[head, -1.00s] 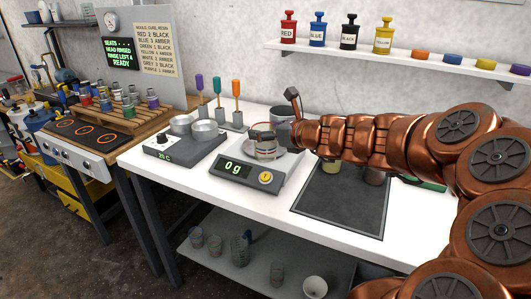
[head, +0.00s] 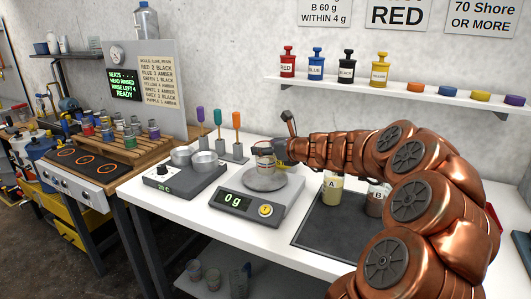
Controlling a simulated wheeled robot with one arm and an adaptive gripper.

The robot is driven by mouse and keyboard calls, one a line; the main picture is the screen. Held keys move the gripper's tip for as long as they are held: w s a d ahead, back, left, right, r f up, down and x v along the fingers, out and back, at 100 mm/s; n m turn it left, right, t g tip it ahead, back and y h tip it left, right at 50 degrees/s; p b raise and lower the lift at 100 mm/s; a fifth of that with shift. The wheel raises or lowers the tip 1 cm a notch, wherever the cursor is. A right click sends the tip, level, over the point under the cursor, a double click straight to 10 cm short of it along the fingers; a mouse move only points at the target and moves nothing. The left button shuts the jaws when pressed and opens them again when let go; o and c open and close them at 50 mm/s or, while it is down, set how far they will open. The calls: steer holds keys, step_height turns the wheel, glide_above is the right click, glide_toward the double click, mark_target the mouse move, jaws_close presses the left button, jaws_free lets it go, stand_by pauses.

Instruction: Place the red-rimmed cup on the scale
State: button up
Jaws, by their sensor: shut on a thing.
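The scale (head: 232,207) stands on the white bench, its display reading 0 g and its round grey pan (head: 264,180) bare on top. My gripper (head: 268,149) is shut on a small pale cup (head: 263,161), the red-rimmed cup as far as I can tell. The cup is upright and appears just above or behind the back part of the pan. I cannot tell for sure whether it touches the pan. The rim is partly hidden by the fingers, and its colour is too small to read well.
A hot plate (head: 166,188) with metal dishes is left of the scale. Bottle A (head: 333,190) and bottle B (head: 376,200) stand on a dark mat (head: 320,232) at right. Upright coloured tools (head: 236,150) stand behind. The white bench front is clear.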

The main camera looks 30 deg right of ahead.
mark_target(267, 143)
steer(key=shift+w+d+f, duration=0.1)
steer(key=shift+w+d, duration=0.2)
steer(key=shift+w, duration=0.3)
steer(key=shift+w+d+f, duration=0.1)
steer(key=shift+w+d, duration=0.2)
steer(key=shift+w, duration=0.35)
steer(key=shift+w+d+f, duration=0.1)
steer(key=shift+w+d, duration=0.2)
steer(key=shift+w, duration=0.3)
steer(key=shift+f, duration=1.7)
steer(key=shift+f, duration=0.2)
steer(key=o, duration=0.8)
steer(key=shift+o, duration=0.2)
steer(key=shift+r, duration=0.15)
steer(key=shift+s+r, duration=0.15)
steer(key=shift+s, duration=0.15)
steer(key=v, duration=1.1)
steer(key=shift+s, duration=0.25)
